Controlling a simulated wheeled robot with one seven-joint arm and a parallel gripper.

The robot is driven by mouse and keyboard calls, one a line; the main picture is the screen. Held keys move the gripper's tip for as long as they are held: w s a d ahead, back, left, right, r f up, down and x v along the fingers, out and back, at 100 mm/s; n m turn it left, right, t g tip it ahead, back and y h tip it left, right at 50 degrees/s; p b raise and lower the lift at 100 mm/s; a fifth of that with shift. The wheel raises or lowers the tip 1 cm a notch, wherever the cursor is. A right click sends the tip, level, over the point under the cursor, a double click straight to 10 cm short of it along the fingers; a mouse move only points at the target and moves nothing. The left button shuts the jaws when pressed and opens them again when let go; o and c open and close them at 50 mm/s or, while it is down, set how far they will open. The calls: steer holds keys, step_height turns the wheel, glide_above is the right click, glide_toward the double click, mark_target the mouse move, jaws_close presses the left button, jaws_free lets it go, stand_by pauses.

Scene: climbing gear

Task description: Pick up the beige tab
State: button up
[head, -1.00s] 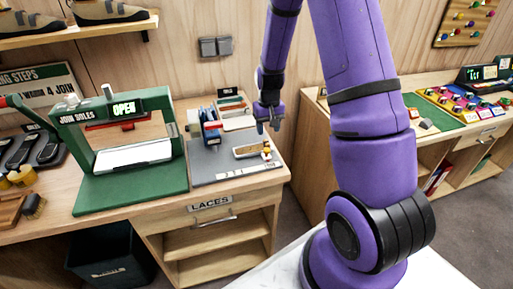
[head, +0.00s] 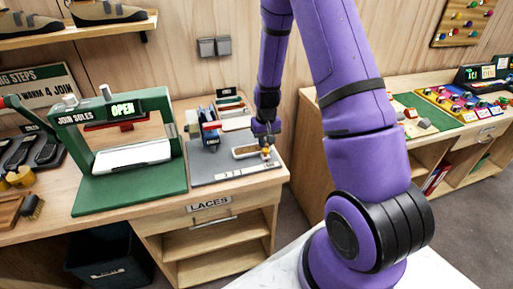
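My gripper (head: 266,142) points down over the right side of the grey mat (head: 205,172) on the left bench. Its fingertips are just above or at a small orange-yellow piece (head: 266,154) at the right end of a shallow tan tray (head: 244,152). The fingers are small and dark here, so their gap and any contact are unclear. I cannot make out for certain which small piece is the beige tab.
The green JOIN SOLES press (head: 122,150) reads OPEN further left. A labelled strip (head: 232,175) runs along the mat's front. The LACES drawer (head: 208,206) is below.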

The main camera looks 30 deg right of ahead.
jaws_close()
steer(key=shift+r, duration=0.2)
